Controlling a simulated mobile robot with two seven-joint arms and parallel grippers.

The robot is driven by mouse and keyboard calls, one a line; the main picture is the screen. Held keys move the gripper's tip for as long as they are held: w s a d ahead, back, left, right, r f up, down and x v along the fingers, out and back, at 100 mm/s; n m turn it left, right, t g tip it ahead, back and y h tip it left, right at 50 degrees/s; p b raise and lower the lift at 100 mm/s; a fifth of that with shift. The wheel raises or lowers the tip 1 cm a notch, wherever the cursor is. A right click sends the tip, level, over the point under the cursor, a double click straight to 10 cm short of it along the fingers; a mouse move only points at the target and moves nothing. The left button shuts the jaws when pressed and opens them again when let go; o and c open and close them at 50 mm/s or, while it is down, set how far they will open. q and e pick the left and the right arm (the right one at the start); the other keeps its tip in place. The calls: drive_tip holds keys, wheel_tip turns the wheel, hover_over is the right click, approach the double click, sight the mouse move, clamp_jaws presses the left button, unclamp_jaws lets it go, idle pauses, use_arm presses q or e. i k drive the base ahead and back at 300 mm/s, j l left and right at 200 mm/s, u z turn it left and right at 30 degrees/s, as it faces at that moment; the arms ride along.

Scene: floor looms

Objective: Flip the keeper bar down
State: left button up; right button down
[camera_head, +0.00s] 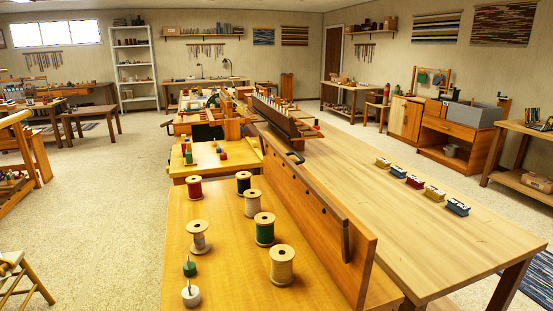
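A long upright wooden board (312,212) runs along the bench, with a row of dark holes in its face. A short dark wooden bar (346,242) stands roughly upright against this board near its near end; it may be the keeper bar, but I cannot tell for sure. A dark curved handle (294,157) sits at the board's far end. Beyond it a long dark slotted rack (284,119) stands tilted. Neither of my grippers is in view.
Several thread spools, including a large bare-wood one (282,266) and a green one (264,229), stand on the left bench top (212,272). The floor (110,200) at left is largely open.

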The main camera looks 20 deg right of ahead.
sight(334, 211)
drive_tip(key=l+u, duration=0.15)
drive_tip(key=l, duration=0.4)
drive_tip(key=k+l+u, duration=0.2)
drive_tip(key=l, duration=1.3)
drive_tip(key=k+l, duration=0.15)
drive_tip(key=l, duration=0.8)
drive_tip(key=l+z, duration=0.35)
drive_tip(key=i+l+z, duration=0.1)
drive_tip(key=z, duration=0.25)
drive_tip(key=i+l+z, duration=0.1)
drive_tip(key=l+z, duration=0.2)
